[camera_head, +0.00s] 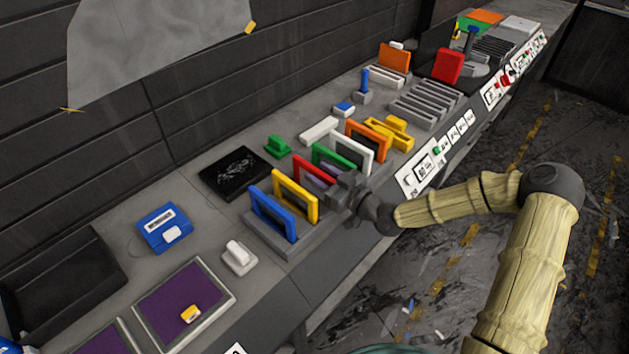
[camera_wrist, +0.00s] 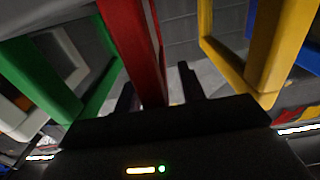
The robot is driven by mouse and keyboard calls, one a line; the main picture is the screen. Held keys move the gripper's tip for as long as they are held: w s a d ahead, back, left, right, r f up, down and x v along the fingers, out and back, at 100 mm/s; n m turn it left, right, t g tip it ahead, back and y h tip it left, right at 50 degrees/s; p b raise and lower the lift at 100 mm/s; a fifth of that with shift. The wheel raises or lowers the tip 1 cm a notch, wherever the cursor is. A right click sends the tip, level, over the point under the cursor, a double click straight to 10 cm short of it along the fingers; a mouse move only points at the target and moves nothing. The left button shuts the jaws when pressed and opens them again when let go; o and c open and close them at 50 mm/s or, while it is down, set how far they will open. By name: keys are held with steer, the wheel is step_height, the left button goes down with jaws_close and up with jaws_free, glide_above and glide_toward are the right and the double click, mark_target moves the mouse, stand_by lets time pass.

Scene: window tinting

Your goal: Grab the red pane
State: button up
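The red pane (camera_head: 303,165) stands upright in a grey rack between the yellow pane (camera_head: 283,185) and the green pane (camera_head: 330,154). My gripper (camera_head: 337,192) is at its near edge. In the wrist view, the red frame (camera_wrist: 137,45) runs down between the two dark fingers of my gripper (camera_wrist: 158,88). The left finger is close to the red frame, and a gap shows between the frame and the right finger. The gripper is open around the red edge. The lower part of the frame is hidden behind the gripper body.
A blue pane (camera_head: 272,214), a white pane (camera_head: 350,148) and an orange pane (camera_head: 366,138) stand in the same row. The yellow frame (camera_wrist: 262,60) and green frame (camera_wrist: 45,80) flank my fingers closely. A black tile (camera_head: 234,173) lies behind the rack.

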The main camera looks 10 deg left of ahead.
stand_by(0.5)
jaws_close()
